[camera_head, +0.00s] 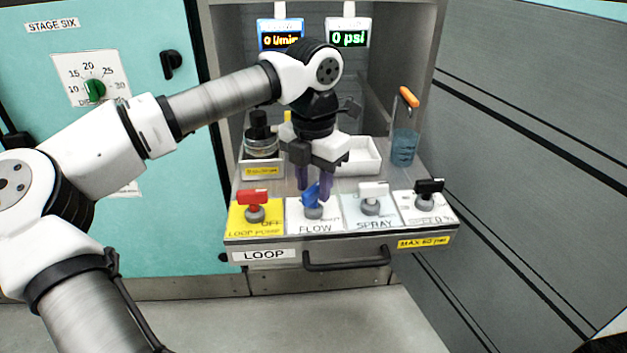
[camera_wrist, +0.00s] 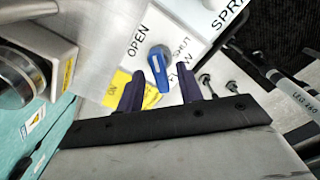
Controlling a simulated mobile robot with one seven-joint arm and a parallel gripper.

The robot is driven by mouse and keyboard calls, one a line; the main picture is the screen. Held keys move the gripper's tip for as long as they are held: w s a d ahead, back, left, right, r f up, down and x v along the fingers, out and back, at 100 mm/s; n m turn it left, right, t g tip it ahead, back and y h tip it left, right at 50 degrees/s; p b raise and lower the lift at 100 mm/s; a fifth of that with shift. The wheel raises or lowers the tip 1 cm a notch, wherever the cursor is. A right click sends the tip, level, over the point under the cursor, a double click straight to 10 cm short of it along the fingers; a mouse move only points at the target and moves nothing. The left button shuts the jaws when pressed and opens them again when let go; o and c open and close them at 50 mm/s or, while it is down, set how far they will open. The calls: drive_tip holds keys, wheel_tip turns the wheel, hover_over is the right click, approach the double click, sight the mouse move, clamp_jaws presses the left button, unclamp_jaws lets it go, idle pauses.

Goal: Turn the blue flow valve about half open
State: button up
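The blue flow valve (camera_head: 312,196) has a blue lever on a round grey base, on the white FLOW plate (camera_head: 315,227) at the front of the panel. In the wrist view its blue lever (camera_wrist: 152,79) points down the picture from the base, with OPEN printed to the left and SHUT to the right. My gripper (camera_head: 314,190) points down over the valve. In the wrist view the purple fingers of my gripper (camera_wrist: 160,74) are apart, one on each side of the lever, with gaps visible. Contact with the lever is not evident.
A red LOOP PUMP valve (camera_head: 252,197) stands left of FLOW; a white SPRAY valve (camera_head: 373,190) and a black valve (camera_head: 429,187) stand right. Behind are a white tray (camera_head: 361,158) and a beaker (camera_head: 404,149). Displays read 0 l/min (camera_head: 281,36) and 0 psi (camera_head: 348,38).

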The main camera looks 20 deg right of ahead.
sight(314, 187)
drive_tip(key=shift+r, duration=0.1)
wheel_tip(314, 187, up, 14)
drive_tip(key=p, duration=0.2)
drive_tip(key=shift+f+p, duration=0.2)
drive_tip(key=shift+p, duration=0.2)
